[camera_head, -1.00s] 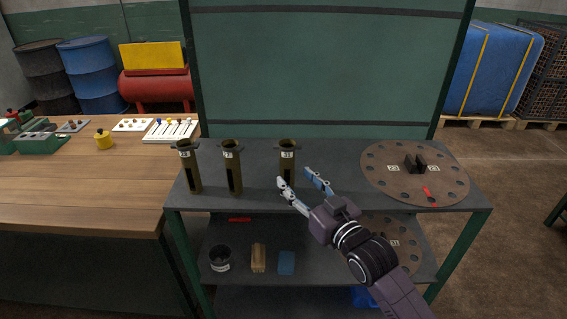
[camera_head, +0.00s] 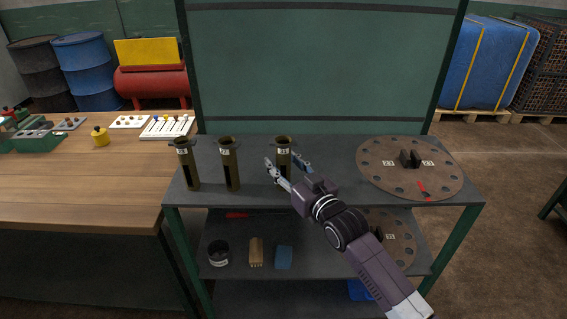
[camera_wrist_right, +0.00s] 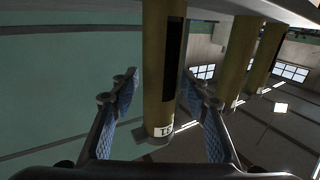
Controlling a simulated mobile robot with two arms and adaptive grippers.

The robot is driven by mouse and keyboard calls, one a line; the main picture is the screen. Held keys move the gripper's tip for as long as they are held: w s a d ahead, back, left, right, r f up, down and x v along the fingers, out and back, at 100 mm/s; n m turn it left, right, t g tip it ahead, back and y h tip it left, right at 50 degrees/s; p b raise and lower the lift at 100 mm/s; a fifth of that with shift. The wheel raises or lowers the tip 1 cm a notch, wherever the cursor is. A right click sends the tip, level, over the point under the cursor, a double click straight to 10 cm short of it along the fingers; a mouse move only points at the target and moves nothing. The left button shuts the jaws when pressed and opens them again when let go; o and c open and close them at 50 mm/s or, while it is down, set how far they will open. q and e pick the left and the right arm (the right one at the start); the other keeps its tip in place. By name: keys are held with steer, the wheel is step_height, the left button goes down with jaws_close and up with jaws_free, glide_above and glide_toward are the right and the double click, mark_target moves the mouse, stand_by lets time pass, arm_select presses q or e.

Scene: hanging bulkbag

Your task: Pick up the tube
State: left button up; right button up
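Three dark olive tubes stand upright on the top shelf in the head view: a left tube (camera_head: 187,172), a middle tube (camera_head: 230,172) and a right tube (camera_head: 283,148). My right gripper (camera_head: 283,165) is at the right tube, with one finger on either side of it. The wrist view shows this tube (camera_wrist_right: 164,60), with a white label, between the open fingers (camera_wrist_right: 160,92). Gaps show on both sides, so the fingers do not look closed on it. The tube's lower part is partly hidden by my gripper in the head view. My left gripper is not in view.
A round perforated disc (camera_head: 380,178) with a black block lies at the right of the shelf (camera_head: 330,198). A wooden table (camera_head: 80,180) adjoins on the left. A green panel (camera_head: 320,70) rises behind the shelf. A lower shelf holds small items.

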steer(key=c, duration=1)
steer(key=shift+r, duration=0.1)
jaws_close()
